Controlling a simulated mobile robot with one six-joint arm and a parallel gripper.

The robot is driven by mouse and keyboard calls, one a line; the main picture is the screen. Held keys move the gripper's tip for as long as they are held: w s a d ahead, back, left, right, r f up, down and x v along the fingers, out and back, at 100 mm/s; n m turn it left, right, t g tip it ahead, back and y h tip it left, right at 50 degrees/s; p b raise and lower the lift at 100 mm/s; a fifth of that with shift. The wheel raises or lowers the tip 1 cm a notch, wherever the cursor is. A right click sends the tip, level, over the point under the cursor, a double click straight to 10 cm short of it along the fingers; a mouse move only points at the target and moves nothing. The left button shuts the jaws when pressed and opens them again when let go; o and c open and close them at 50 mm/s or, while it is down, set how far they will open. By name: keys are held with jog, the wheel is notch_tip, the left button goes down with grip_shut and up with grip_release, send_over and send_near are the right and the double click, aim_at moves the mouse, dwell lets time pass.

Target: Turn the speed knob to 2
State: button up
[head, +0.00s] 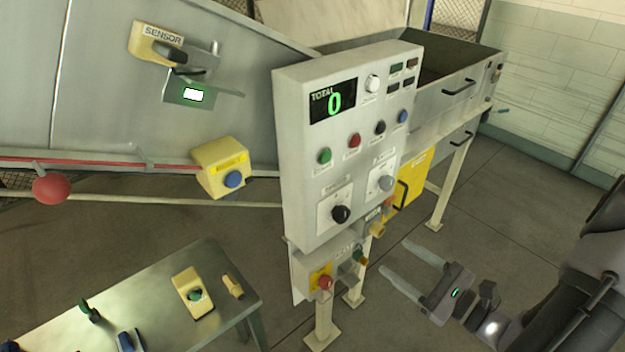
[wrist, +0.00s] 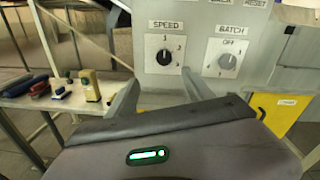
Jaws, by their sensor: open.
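The speed knob (wrist: 164,57) is black and round, on a white square plate labelled SPEED with small numbers around it. In the head view the knob (head: 341,214) sits low on the front of the light grey control panel (head: 292,150). My gripper (head: 393,256) is open and empty, to the right of the panel's lower part and apart from the knob. In the wrist view its fingers (wrist: 160,80) are spread, with the speed knob just above the gap between them.
The grey batch knob (wrist: 227,62) is close by on the right, on its own plate. Below the panel is a box with a red button (head: 325,282). A yellow box (head: 412,178) stands behind it. A table (head: 235,268) with tools is at lower left.

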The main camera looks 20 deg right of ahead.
aim_at(346, 215)
jog(key=shift+m, duration=0.3)
jog(key=x, duration=1.6)
jog(key=shift+w+d+b, duration=0.2)
jog(key=shift+w+b, duration=0.2)
grip_shut()
jog(key=shift+m, duration=0.3)
jog(key=m+p, duration=0.3)
jog(key=m, duration=0.2)
jog(key=shift+d+r+m, duration=0.1)
jog(key=shift+d+m, duration=0.05)
jog(key=shift+m, duration=0.15)
jog(key=m+p, duration=0.3)
jog(key=m, duration=0.2)
jog(key=shift+w+d+p, duration=0.1)
jog(key=shift+p, duration=0.2)
jog(key=shift+f+m, duration=0.2)
jog(key=shift+m, duration=0.2)
